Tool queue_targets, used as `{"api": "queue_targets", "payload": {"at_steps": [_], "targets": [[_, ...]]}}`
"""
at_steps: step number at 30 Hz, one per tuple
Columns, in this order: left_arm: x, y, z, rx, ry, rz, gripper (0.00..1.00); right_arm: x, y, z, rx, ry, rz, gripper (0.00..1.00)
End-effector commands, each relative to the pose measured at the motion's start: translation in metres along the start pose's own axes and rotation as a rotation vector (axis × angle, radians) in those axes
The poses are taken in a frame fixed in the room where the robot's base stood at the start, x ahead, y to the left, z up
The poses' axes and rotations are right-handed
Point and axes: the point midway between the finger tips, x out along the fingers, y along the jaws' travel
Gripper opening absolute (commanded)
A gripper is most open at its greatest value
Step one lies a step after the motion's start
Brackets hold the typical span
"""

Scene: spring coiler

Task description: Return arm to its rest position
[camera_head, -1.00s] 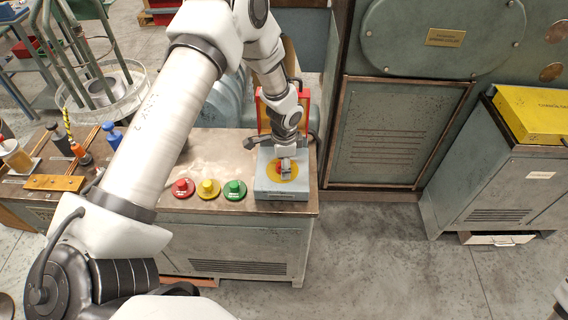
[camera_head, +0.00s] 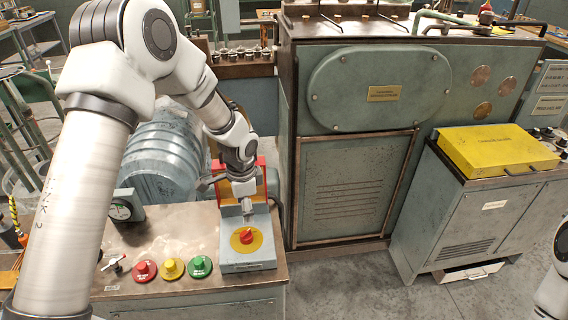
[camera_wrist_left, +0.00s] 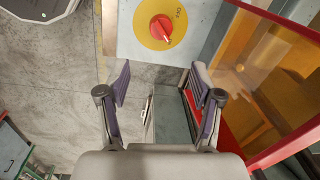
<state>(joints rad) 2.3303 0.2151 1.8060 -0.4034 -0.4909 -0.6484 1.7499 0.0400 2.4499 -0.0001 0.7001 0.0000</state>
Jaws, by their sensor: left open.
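My left gripper (camera_head: 246,208) is open and empty. In the head view it appears just behind and above a red rotary knob (camera_head: 246,237) on a yellow disc, on a grey switch box (camera_head: 248,264). In the left wrist view my left gripper (camera_wrist_left: 160,85) shows its two fingers spread apart, with nothing between them. The red knob (camera_wrist_left: 162,29) lies beyond the fingertips in that view, clear of both fingers. My left arm comes in from the left and bends down over the bench. Part of my right arm shows at the lower right edge; its gripper is out of view.
Red (camera_head: 144,270), yellow (camera_head: 172,268) and green (camera_head: 200,266) buttons sit on the bench left of the switch box. A red-framed panel (camera_head: 262,176) stands close behind the gripper. A grey motor housing (camera_head: 160,155) is behind the bench. Open floor (camera_head: 350,290) lies right.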

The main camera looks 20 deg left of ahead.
Motion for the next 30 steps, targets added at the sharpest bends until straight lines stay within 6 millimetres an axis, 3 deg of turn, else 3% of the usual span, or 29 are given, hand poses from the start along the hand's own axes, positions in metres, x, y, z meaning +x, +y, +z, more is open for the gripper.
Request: {"api": "queue_targets", "payload": {"at_steps": [5, 8, 11, 15, 18, 22, 23, 24, 25, 30], "targets": [[0.007, 0.006, 0.0, -0.011, 0.001, 0.008, 0.65, 0.0, 0.0, 0.0, 0.0, 0.0, 0.0, 0.0], [0.038, 0.031, 0.002, -0.069, 0.014, 0.038, 0.65, 0.0, 0.0, 0.0, 0.0, 0.0, 0.0, 0.0], [0.086, 0.08, 0.011, -0.197, 0.031, 0.085, 0.65, 0.0, 0.0, 0.0, 0.0, 0.0, 0.0, 0.0], [0.146, 0.162, 0.043, -0.449, 0.029, 0.133, 0.65, 0.0, 0.0, 0.0, 0.0, 0.0, 0.0, 0.0], [0.173, 0.221, 0.081, -0.647, 0.001, 0.133, 0.65, 0.0, 0.0, 0.0, 0.0, 0.0, 0.0, 0.0], [0.182, 0.278, 0.133, -0.866, -0.042, 0.082, 0.65, 0.0, 0.0, 0.0, 0.0, 0.0, 0.0, 0.0], [0.188, 0.283, 0.139, -0.893, -0.042, 0.071, 0.65, 0.007, 0.0, 0.0, 0.0, 0.0, 0.0, 0.0], [0.208, 0.278, 0.133, -0.889, -0.028, 0.069, 0.65, 0.026, 0.0, -0.001, 0.0, 0.002, 0.0, 0.0], [0.212, 0.277, 0.132, -0.887, -0.026, 0.069, 0.65, 0.031, 0.0, 0.0, 0.0, 0.001, 0.0, 0.0], [0.214, 0.277, 0.132, -0.885, -0.026, 0.07, 0.65, 0.033, 0.0, 0.001, 0.0, -0.002, 0.0, 0.0]]}}
